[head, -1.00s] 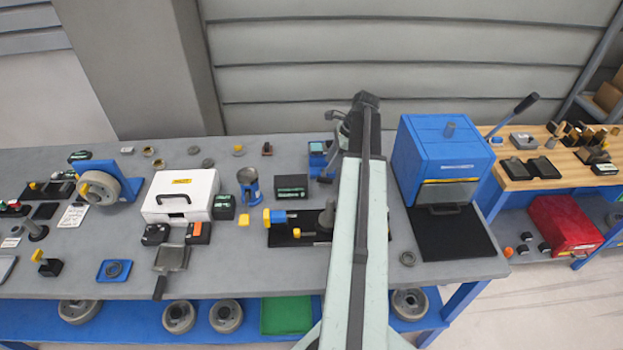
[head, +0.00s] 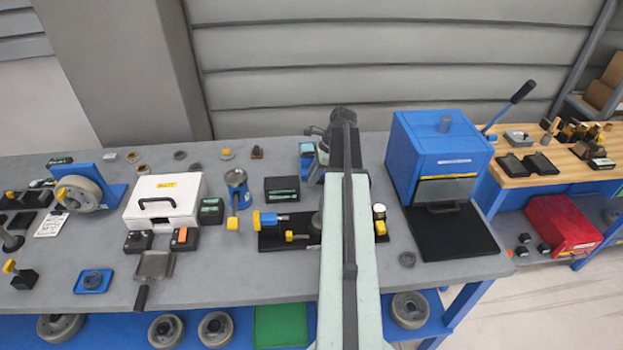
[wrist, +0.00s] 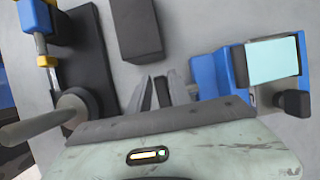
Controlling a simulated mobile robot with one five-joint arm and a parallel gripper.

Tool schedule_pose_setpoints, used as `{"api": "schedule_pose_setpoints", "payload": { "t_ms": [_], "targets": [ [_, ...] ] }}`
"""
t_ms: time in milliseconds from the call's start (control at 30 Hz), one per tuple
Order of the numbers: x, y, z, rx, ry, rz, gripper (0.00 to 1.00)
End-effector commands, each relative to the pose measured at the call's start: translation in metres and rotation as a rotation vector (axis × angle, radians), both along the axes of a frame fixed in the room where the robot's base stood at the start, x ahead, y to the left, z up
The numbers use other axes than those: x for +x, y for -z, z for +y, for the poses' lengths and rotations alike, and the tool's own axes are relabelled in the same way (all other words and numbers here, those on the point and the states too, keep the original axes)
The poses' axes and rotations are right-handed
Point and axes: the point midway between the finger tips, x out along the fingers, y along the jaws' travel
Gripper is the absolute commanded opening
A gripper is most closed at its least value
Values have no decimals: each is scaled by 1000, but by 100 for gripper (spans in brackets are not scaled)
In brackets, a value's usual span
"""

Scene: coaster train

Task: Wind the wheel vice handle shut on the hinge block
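A small blue fixture with a pale block on top, perhaps the wheel vice with the hinge block, stands at the right of the wrist view (wrist: 232,72). A dark knob (wrist: 292,103) sticks out at its right side. In the head view the blue fixture (head: 306,168) is at the back of the bench, partly hidden by my arm. My gripper (wrist: 162,92) is left of the blue fixture and apart from it. Its fingers look slightly parted, with nothing seen between them. In the head view my arm hides the fingers.
A black box (head: 282,189) stands near the fixture. A black base (head: 278,240) with a blue-and-yellow clamp lies in front, partly under my arm. A blue oven-like box (head: 440,155) stands to the right. A blue bracket with a grey wheel (head: 80,193) stands far left.

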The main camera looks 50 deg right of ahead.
Motion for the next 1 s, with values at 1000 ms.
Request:
{"api": "schedule_pose_setpoints", "payload": {
  "t_ms": [1000],
  "targets": [
    [-6,5,-8,333,-4,-283,0]
  ]
}}
